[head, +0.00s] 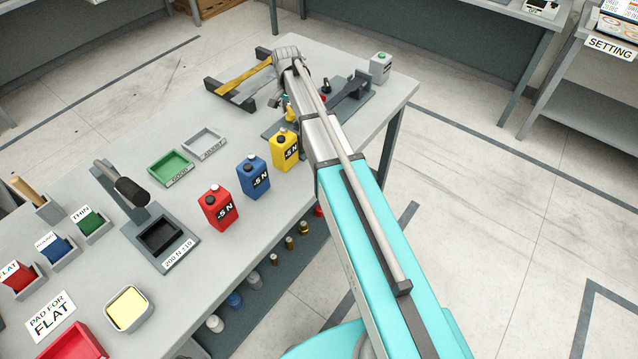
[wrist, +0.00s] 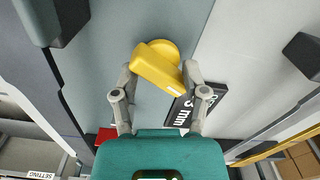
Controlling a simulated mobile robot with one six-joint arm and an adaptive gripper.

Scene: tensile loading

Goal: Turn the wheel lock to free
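A yellow lever-shaped knob (wrist: 158,68), which I take to be the wheel lock, sits on a round yellow hub on a grey-blue plate in the wrist view. It lies tilted, its lower right end towards my right finger. My gripper (wrist: 158,80) has its two fingers apart, one on each side of the knob. The fingertips are very close to the knob's ends; I cannot tell whether they touch. In the head view my arm hides most of the gripper and the knob.
A black label with white writing (wrist: 196,105) lies beside the right finger. In the head view, the grey bench (head: 225,105) holds yellow (head: 285,150), blue (head: 254,178) and red (head: 218,208) canisters left of my arm. A green tray (head: 171,167) stands further left.

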